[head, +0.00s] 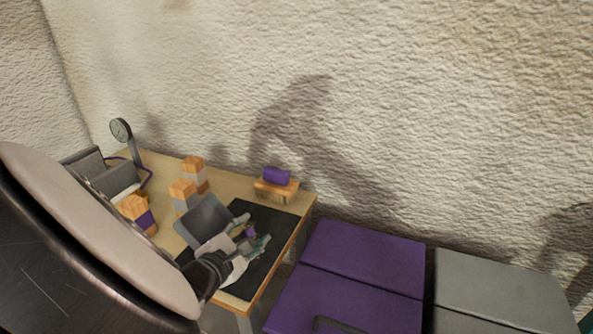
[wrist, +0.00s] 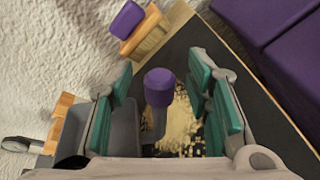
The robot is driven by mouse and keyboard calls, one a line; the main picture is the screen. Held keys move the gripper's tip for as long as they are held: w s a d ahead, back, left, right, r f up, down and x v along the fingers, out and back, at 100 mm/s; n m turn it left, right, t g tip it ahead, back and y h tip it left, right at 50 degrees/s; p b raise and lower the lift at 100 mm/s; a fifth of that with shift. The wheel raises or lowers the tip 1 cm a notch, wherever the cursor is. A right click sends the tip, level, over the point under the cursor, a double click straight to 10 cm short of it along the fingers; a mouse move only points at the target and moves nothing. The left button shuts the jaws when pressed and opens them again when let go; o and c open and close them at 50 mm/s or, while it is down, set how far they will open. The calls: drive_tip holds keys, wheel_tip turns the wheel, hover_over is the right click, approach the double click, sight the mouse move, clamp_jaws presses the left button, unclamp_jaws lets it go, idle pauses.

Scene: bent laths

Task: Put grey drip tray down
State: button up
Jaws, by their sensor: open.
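The grey drip tray (head: 205,218) lies at the left edge of the black mat (head: 283,222) on the wooden table. In the wrist view part of its grey body (wrist: 124,122) shows at the left, behind my left finger. A purple knob (wrist: 158,88) on a grey stem stands between my fingers; it seems to belong to the tray. My gripper (head: 255,232) is open around the knob, with gaps on both sides. It also shows in the wrist view (wrist: 163,75), with teal pads. I cannot tell whether the tray rests flat on the mat.
Pale crumbs (wrist: 180,128) lie on the mat below my gripper. A purple block (head: 276,175) sits on a wooden block (head: 275,190) at the back. Orange-topped blocks (head: 184,195), a grey box (head: 88,165) and a gauge (head: 121,131) stand left. A purple chest (head: 350,275) stands right.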

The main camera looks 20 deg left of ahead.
clamp_jaws()
drive_tip(key=shift+r, duration=0.2)
